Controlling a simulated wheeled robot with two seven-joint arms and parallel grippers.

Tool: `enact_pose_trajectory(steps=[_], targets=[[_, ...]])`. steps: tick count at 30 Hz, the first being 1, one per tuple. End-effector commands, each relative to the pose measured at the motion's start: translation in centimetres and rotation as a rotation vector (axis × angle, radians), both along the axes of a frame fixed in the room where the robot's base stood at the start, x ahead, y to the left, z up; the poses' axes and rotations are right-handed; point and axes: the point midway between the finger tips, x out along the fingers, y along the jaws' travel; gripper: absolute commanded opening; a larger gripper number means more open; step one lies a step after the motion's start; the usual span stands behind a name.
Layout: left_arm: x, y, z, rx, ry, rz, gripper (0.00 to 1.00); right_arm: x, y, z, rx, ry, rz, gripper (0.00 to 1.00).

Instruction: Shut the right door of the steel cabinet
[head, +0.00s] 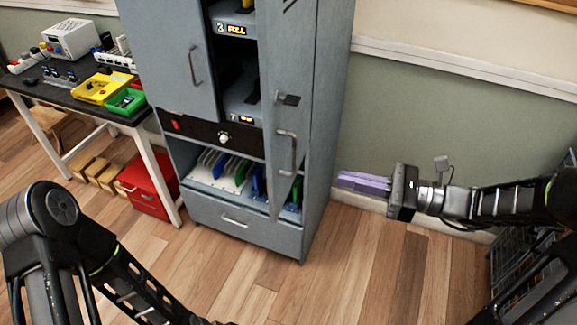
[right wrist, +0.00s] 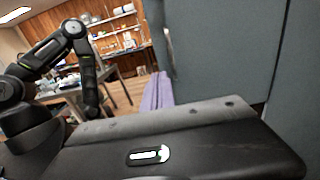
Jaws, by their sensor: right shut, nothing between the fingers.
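The steel cabinet (head: 333,120) is grey-blue and stands in the middle of the head view. Its right door (head: 288,55) stands partly open, swung outward, with a bar handle (head: 293,153) and a small dark latch on its face. The left door (head: 175,60) looks shut. My right gripper (head: 364,182) has purple fingers, shut and empty, to the right of the cabinet and apart from the door in the picture. In the right wrist view the fingers (right wrist: 157,92) point toward a grey cabinet panel (right wrist: 215,55). My left arm shows, but its gripper is out of frame.
Shelves inside the cabinet hold units and a rack of coloured plates (head: 225,170), above a drawer (head: 245,222). A workbench (head: 65,95) with yellow and green trays stands left, a red box (head: 148,185) beneath it. Floor in front is clear.

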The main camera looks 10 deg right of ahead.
Motion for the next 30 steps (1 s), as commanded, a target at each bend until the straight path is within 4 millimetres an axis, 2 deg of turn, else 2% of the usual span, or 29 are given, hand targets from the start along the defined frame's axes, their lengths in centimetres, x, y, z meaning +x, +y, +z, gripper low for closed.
enact_pose_trajectory(steps=[3, 10, 12, 21, 27, 30], targets=[[0.1, -0.1, -1.5, -0.002, -0.004, -0.001, 0.0, 0.3, 0.7, -0.6, -0.004, 0.0, 0.005, 0.0], [0.4, -0.2, -3.8, -0.01, -0.013, -0.004, 0.0, 0.9, 1.8, -0.3, 0.0, -0.014, 0.001, 0.0], [0.4, -0.2, -3.1, -0.009, -0.013, -0.004, 0.0, 1.7, 3.3, 0.3, 0.005, -0.01, 0.003, 0.0], [0.3, -0.1, -1.9, -0.007, -0.009, -0.002, 0.0, 4.7, 8.9, 0.4, 0.006, -0.006, 0.001, 0.0], [0.2, -0.1, -1.5, -0.004, -0.007, -0.002, 0.0, 5.9, 11.1, 0.4, 0.005, -0.007, -0.001, 0.0], [0.2, -0.1, -1.4, -0.004, -0.006, -0.001, 0.0, 6.2, 11.5, 0.3, 0.004, -0.008, -0.002, 0.0]])
